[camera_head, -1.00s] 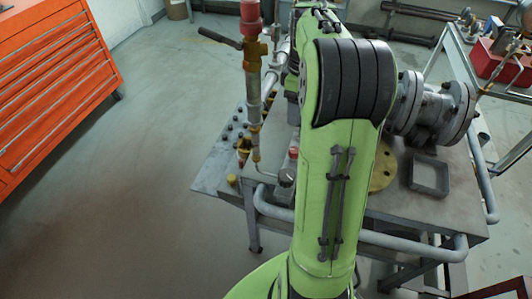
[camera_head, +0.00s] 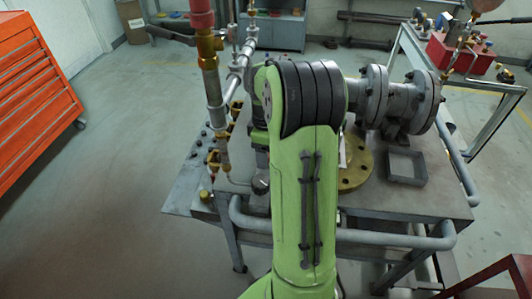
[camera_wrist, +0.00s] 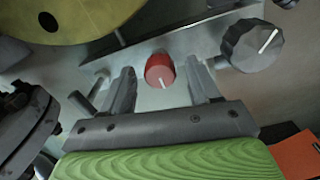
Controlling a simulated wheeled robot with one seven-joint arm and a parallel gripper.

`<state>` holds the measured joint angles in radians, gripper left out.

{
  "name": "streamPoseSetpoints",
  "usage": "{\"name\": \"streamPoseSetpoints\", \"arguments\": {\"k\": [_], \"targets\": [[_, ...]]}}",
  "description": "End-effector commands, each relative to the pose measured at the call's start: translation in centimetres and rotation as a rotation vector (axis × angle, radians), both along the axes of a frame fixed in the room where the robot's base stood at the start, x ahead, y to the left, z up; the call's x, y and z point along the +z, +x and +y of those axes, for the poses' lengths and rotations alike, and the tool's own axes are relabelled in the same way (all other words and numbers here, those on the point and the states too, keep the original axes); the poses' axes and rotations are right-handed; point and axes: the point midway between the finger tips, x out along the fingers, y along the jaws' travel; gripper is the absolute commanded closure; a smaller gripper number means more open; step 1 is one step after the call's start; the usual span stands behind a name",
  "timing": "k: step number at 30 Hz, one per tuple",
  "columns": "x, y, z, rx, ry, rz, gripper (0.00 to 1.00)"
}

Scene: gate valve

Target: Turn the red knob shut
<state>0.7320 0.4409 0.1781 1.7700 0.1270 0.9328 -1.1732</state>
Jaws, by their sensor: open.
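The red knob (camera_wrist: 158,68) shows in the wrist view, with a white line on its lower part pointing down in the picture. My gripper (camera_wrist: 160,74) is open, with one finger to the left of the red knob and one to the right. A gap shows on both sides, and I cannot tell how deep the knob sits between the fingers. In the head view my green arm hides the gripper and the red knob.
A dark grey knob (camera_wrist: 252,46) with a white line stands right of the red knob, near my right finger. The workbench (camera_head: 425,203) carries a vertical pipe (camera_head: 211,85), a flanged grey valve (camera_head: 388,98) and a square frame (camera_head: 404,167). Open floor lies left.

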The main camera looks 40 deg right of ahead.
Motion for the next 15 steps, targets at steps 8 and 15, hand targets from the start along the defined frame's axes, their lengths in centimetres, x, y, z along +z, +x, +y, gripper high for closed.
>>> {"name": "streamPoseSetpoints", "arguments": {"k": [8, 15], "targets": [[0.06, 0.00, 0.00, 0.000, 0.000, 0.000, 0.77], [0.09, 0.00, -0.01, -0.004, 0.000, 0.000, 0.95]]}}
